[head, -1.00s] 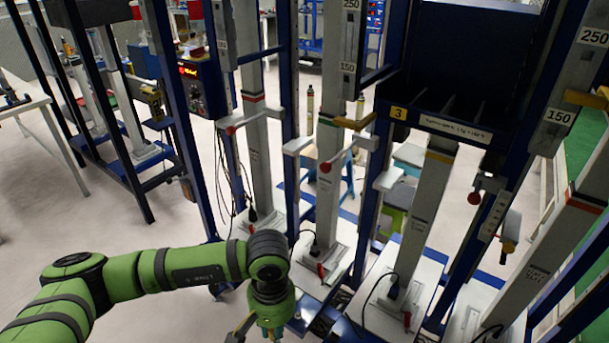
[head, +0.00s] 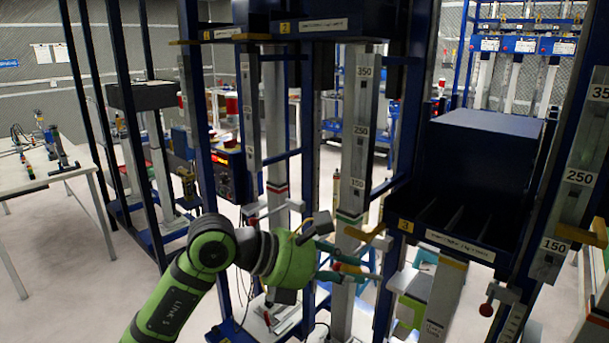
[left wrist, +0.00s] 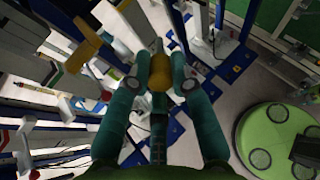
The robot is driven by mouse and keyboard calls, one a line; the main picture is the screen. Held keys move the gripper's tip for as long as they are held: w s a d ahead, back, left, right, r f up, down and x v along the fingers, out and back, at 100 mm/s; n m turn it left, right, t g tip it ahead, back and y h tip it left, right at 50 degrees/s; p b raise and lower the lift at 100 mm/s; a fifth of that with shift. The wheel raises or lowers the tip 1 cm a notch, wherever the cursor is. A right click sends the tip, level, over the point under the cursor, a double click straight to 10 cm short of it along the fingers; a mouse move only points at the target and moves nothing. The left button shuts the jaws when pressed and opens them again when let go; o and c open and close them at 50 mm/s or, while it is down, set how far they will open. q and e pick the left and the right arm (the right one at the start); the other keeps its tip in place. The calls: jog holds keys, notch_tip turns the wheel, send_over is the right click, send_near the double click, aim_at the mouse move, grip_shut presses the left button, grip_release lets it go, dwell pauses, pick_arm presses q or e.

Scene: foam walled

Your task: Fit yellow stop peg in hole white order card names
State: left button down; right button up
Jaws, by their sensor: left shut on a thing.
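My left gripper (head: 350,267) reaches in from the left in front of a grey post with a height scale. In the left wrist view its two teal fingers (left wrist: 159,85) are shut on a yellow peg (left wrist: 158,70), which sits between the fingertips. In the head view the peg is hard to separate from the red and white parts behind it. The scale post (head: 355,150) carries marks 150, 250 and 350; individual holes are too small to tell. My right gripper is not in view.
Blue frame uprights (head: 400,160) stand close to the gripper. A dark bin rack (head: 460,225) with a white label is at the right, beside another scale post (head: 575,190). A yellow bar (head: 365,236) projects at the middle post. Open floor lies at the lower left.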

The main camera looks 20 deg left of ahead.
pick_arm(q)
jog(key=a+r+n+t+y+p, duration=0.1)
jog(key=a+r+n+t+y, duration=0.1)
jog(key=r, duration=0.6)
jog(key=a+r+n+t+y+p, duration=0.1)
jog(key=a+r+n+t+y, duration=0.1)
jog(key=a+r+n+t, duration=0.2)
notch_tip(320, 180, up, 6)
jog(key=t, duration=0.3)
jog(key=shift+s+a+f+n, duration=0.25)
jog(key=shift+a+n, duration=0.05)
jog(key=shift+a, duration=0.1)
jog(key=shift+d, duration=0.1)
jog(key=shift+m, duration=0.5)
jog(key=shift+b+x, duration=0.45)
jog(key=shift+x, duration=2.35)
jog(key=shift+w, duration=0.1)
jog(key=shift+b, duration=0.8)
